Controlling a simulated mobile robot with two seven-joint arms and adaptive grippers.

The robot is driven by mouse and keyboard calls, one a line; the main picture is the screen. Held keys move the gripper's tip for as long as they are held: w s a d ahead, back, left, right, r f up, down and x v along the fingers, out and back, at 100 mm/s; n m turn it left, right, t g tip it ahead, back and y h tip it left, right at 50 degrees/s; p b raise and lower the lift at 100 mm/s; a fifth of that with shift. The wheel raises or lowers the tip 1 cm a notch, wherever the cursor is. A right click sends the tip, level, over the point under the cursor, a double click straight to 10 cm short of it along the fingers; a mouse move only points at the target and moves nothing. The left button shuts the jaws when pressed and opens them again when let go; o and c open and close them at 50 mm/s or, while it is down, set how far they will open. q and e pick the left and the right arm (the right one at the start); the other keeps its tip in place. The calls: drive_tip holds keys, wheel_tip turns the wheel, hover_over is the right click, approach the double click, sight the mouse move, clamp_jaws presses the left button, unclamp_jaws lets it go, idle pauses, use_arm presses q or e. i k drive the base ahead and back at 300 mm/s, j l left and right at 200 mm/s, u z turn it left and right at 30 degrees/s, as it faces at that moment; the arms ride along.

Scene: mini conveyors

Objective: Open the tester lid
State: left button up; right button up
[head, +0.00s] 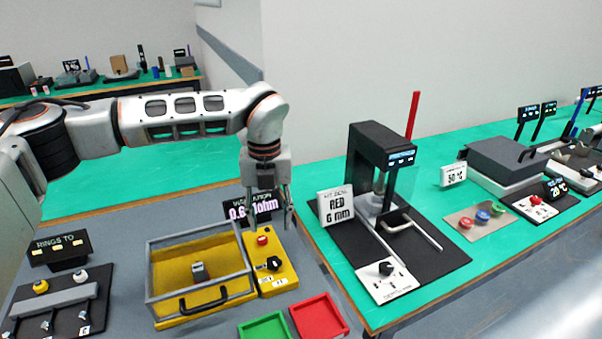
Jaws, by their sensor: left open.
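The tester is a yellow box (158,283) with a clear, grey-framed lid (200,237) over it. The lid looks shut, with a black handle (203,302) along its front. A small grey and black part (199,271) sits inside. A yellow control panel (272,285) with a red button and black knob adjoins it on the right. My left gripper (268,212) points down, open and empty, above the back of this panel, behind and right of the handle. It partly hides the insulation display (238,210). My right gripper is not in view.
Green (264,327) and red (319,316) trays lie in front of the panel. A black press (368,150) with a sign stands to the right on a green table. A ring fixture (75,290) is on the left.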

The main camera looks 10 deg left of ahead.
sight(149, 301)
drive_tip(key=k, duration=1)
